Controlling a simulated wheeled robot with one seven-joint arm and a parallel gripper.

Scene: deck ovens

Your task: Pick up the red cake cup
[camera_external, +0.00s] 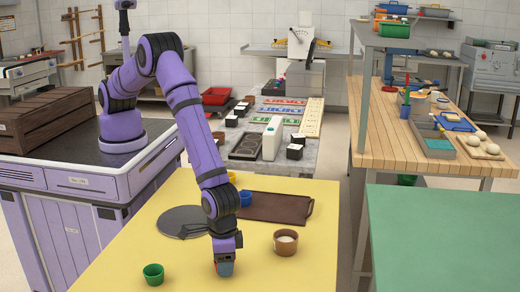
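My gripper (225,268) points straight down, low over the front of the yellow table (310,262). A grey-blue shape shows at its fingertips, with a small reddish edge on its left side. I cannot tell whether this edge is the red cake cup or part of my gripper. No red cake cup shows clearly elsewhere on the table. Whether the fingers are open or shut is hidden by the gripper itself.
A green cup (153,274) stands left of my gripper, and a brown cup with pale filling (286,241) stands to its right. A blue cup (246,198), a brown tray (289,207) and a grey disc (176,219) lie farther back. The table's right front is clear.

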